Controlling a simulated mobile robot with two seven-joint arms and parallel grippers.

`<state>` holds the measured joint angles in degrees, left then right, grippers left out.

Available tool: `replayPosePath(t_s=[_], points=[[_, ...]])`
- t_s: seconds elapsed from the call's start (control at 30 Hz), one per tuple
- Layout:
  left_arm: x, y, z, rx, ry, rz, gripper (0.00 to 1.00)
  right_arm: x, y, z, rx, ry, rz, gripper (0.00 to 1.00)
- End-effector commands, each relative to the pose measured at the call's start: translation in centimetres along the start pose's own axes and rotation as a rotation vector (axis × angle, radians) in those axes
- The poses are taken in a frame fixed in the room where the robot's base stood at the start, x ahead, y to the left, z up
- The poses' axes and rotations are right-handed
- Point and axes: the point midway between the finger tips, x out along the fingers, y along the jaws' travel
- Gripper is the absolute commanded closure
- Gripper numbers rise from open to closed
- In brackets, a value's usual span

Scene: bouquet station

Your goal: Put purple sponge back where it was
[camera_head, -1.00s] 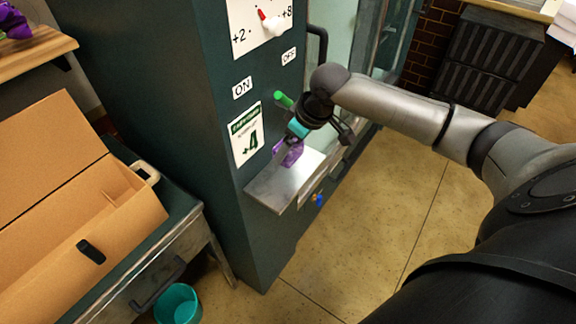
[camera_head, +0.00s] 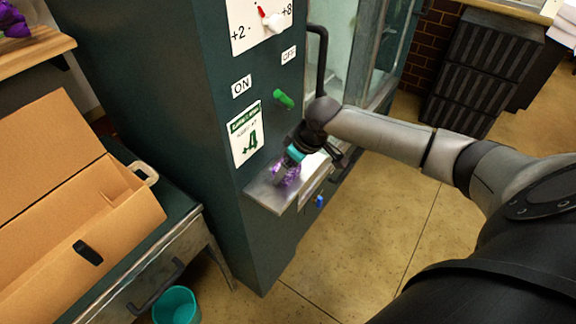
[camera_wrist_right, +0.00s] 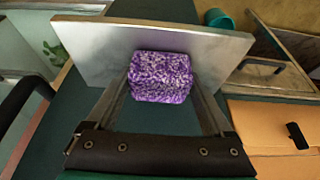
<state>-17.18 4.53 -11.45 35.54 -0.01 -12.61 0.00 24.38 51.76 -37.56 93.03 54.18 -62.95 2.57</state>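The purple sponge (camera_head: 284,176) is at the small metal shelf (camera_head: 265,196) on the dark green cabinet. In the right wrist view the sponge (camera_wrist_right: 160,78) is a speckled purple block between my two fingers, with the shelf (camera_wrist_right: 95,48) behind it. My right gripper (camera_head: 288,169) points down at the shelf. Its fingers (camera_wrist_right: 162,90) lie along both sides of the sponge and appear shut on it. I cannot tell whether the sponge touches the shelf. My left gripper is not in view.
A green knob (camera_head: 283,99) sticks out of the cabinet (camera_head: 215,130) above the shelf. A vertical dark handle (camera_head: 320,60) is close to my right arm. An open cardboard box (camera_head: 90,220) stands on the table at left; a teal bucket (camera_head: 177,306) is on the floor.

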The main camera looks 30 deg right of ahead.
Motion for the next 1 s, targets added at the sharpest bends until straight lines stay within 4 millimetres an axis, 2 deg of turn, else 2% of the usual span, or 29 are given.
replayPosePath(t_s=[0.03,0.1,0.33,0.47,0.57,0.9,1.0], points=[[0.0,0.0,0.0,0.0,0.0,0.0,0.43,0.0,0.0,0.0,0.0,0.0,0.0,0.08],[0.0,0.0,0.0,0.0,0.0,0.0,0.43,0.0,0.0,0.0,0.0,0.0,-0.001,0.0],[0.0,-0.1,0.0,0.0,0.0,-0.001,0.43,0.0,0.0,0.0,0.0,0.0,0.0,0.0],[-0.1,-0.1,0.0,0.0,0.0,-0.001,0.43,-0.8,0.1,-0.1,0.0,-0.001,0.0,0.0],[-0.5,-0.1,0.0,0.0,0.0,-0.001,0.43,-2.2,0.1,-0.1,0.0,0.001,0.001,0.0],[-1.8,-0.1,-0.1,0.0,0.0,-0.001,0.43,-9.2,0.1,-0.1,-0.001,0.0,0.001,0.0],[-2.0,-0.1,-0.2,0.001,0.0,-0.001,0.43,-10.7,0.1,-0.1,0.0,-0.001,0.001,0.0]])
